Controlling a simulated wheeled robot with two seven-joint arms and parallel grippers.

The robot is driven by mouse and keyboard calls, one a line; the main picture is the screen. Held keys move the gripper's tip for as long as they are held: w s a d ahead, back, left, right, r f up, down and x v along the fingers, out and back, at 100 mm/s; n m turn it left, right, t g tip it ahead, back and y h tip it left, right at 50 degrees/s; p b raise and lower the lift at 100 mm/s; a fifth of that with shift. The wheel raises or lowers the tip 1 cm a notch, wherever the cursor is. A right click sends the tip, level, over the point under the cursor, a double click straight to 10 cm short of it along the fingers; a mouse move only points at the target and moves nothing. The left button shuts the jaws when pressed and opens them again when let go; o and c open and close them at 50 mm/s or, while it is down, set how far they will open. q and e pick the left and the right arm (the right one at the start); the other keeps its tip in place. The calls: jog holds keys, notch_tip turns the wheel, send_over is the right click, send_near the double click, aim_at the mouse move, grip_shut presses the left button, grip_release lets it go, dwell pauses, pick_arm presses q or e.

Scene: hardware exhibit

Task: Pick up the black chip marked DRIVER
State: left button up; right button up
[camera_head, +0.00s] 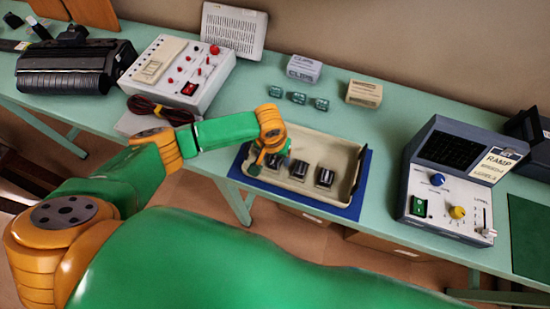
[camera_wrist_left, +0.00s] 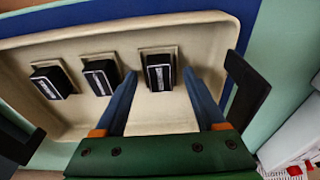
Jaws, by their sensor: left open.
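Three black chips stand in a row on small square seats in a beige tray (camera_head: 345,160). In the head view the middle chip (camera_head: 299,169) and the right chip (camera_head: 325,177) show clearly; the left one is mostly hidden by my gripper. My left gripper (camera_head: 264,164) is open over the tray's left end. In the left wrist view, my gripper (camera_wrist_left: 160,82) has its two blue fingers either side of the rightmost chip (camera_wrist_left: 159,73), apart from it. The other chips (camera_wrist_left: 101,77) (camera_wrist_left: 51,82) lie to its left. Their pale markings are too small to read, so I cannot tell which says DRIVER.
The tray sits on a blue mat (camera_head: 358,199) on a green table. A RAMP instrument (camera_head: 450,185) stands right, a white control box (camera_head: 178,75) left. Small green parts (camera_head: 298,97) and two little boxes (camera_head: 304,68) (camera_head: 364,93) lie behind. The tray's raised rim surrounds the chips.

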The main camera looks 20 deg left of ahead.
pick_arm(q)
jog(key=shift+s+r, duration=0.1)
jog(key=shift+s, duration=0.1)
grip_shut()
jog(key=shift+w, duration=0.1)
